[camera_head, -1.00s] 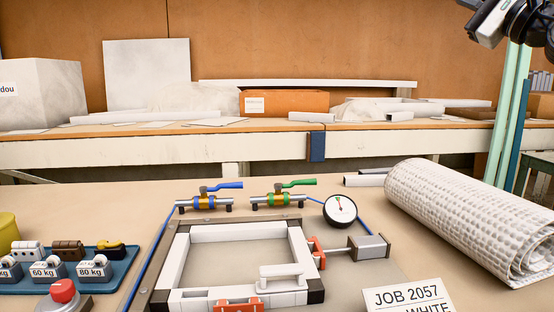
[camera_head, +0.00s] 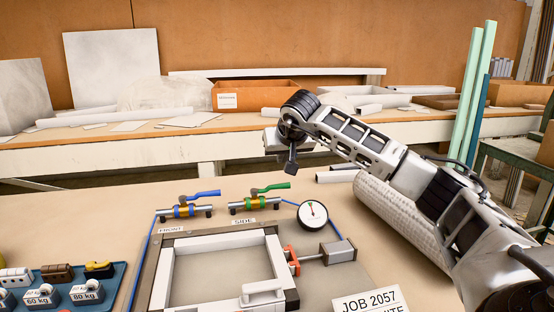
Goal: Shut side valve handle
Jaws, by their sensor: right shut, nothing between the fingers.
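The side valve (camera_head: 243,207) has a green handle (camera_head: 271,187) and sits on a short grey pipe behind the press frame, with a SIDE label (camera_head: 244,221) just in front. The green handle points right, roughly along its pipe. My right gripper (camera_head: 291,167) hangs above and slightly right of the green handle, apart from it, fingers pointing down. It is shut with nothing in it. The front valve (camera_head: 185,210) with a blue handle (camera_head: 207,194) stands to the left, near the FRONT label (camera_head: 171,230). My left gripper is not in view.
A round gauge (camera_head: 313,214) stands right of the side valve. A white press frame (camera_head: 160,278) and a side cylinder (camera_head: 338,251) lie in front. A textured roll (camera_head: 385,215) lies under my right arm. A tray of weights (camera_head: 115,283) is at lower left.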

